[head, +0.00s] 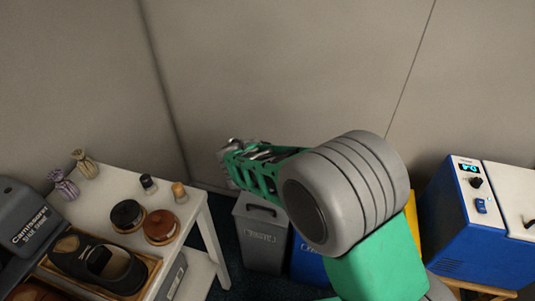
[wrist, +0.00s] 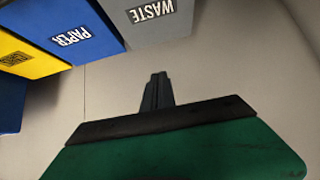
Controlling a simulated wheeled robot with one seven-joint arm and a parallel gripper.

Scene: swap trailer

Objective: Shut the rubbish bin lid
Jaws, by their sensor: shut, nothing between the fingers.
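The grey waste bin (head: 264,242) stands on the floor against the back wall in the head view, right of the white table. Its grey top shows a dark curved handle-like shape; I cannot tell surely whether the lid is fully down. In the wrist view the waste bin (wrist: 155,22) is at the top, its WASTE label upside down. My gripper (wrist: 158,80) is shut and empty, its fingers apart from the bin in that view. In the head view my green and grey arm reaches left above the bins, and the fingertips are hard to make out.
A blue paper bin (wrist: 75,30) and a yellow bin (wrist: 30,57) stand beside the waste bin. At right is a blue machine (head: 480,235). The wall is close behind the bins.

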